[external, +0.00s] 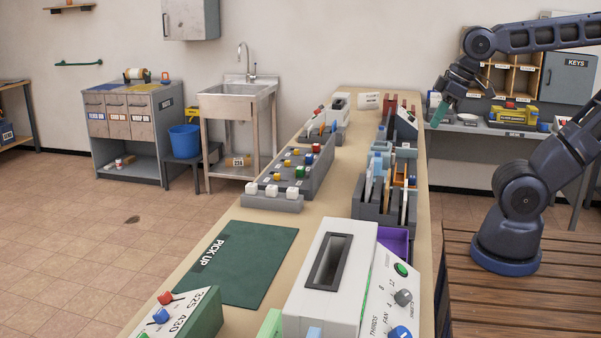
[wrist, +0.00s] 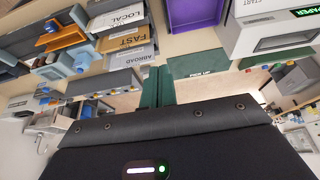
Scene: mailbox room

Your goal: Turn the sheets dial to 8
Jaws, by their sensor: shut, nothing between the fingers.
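The sheets dial (external: 403,297) is a small grey knob on the sloped white panel at the bottom right of the counter in the external view. The numbers 4, 8 and 12 are printed around it, and SHEETS is lettered beside it. I cannot tell which number it points to. A blue dial (external: 400,333) marked THIRDS and FAN is below it, and a green button (external: 401,269) above it. My gripper (external: 438,117) is shut and empty, raised beyond the counter's right side, well away from the dial. Its green fingers (wrist: 158,88) show in the wrist view.
The white machine (external: 308,298) with a dark slot stands left of the panel. A purple tray (external: 394,241) and an upright file rack (external: 370,209) stand behind it. A green PICK UP mat (external: 245,263) lies clear on the left. A wooden slatted surface (external: 500,300) is at the right.

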